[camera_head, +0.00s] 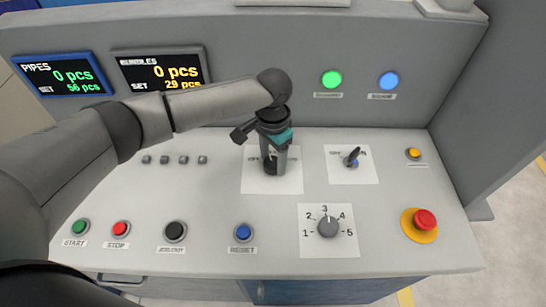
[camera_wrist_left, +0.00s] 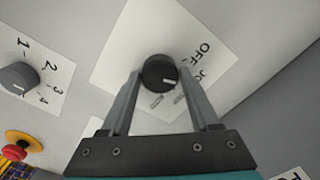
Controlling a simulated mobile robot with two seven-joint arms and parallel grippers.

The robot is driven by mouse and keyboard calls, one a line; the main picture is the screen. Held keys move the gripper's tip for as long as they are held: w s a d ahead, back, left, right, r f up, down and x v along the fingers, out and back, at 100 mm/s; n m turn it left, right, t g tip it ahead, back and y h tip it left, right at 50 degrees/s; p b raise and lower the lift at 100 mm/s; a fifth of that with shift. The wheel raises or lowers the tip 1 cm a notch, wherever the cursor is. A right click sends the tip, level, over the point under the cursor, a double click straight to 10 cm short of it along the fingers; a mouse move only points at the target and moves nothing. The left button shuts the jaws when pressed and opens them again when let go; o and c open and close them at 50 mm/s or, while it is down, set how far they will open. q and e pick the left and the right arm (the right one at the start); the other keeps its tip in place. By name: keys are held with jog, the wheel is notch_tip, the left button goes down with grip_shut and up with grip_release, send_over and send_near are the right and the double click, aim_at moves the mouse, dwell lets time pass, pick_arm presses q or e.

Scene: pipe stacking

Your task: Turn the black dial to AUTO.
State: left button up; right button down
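The black dial (camera_wrist_left: 158,72) sits on a white label plate (camera_wrist_left: 125,45). Its white mark points to the lower right in the wrist view. The letters OFF and part of another word show beside it; I cannot read AUTO. My left gripper (camera_wrist_left: 159,74) points down at the dial, with one finger on each side of it. The fingers are apart, and I cannot tell whether they touch its sides. In the head view my left gripper (camera_head: 271,168) covers most of the dial and much of its label plate (camera_head: 290,184). My right gripper is not in view.
A blue RESET button (camera_head: 242,232) and a black button (camera_head: 175,231) are in front. Two displays (camera_head: 160,70) stand behind.

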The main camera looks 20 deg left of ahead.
pick_arm(q)
jog(key=c, duration=0.9)
jog(key=m+p, duration=0.3)
jog(key=shift+r, duration=0.2)
jog(key=m+p, duration=0.2)
jog(key=m, duration=0.1)
jog(key=shift+m+p, duration=0.3)
jog(key=m, duration=0.2)
jog(key=m+p, duration=0.1)
jog(key=m, duration=0.1)
jog(key=shift+s+d+f+m, duration=0.1)
jog(key=shift+f+m, duration=0.05)
jog(key=shift+m, duration=0.15)
jog(key=m+p, duration=0.1)
jog(key=m, duration=0.3)
jog(key=shift+m, duration=0.3)
jog(key=o, duration=1.4)
jog(key=shift+c, duration=0.2)
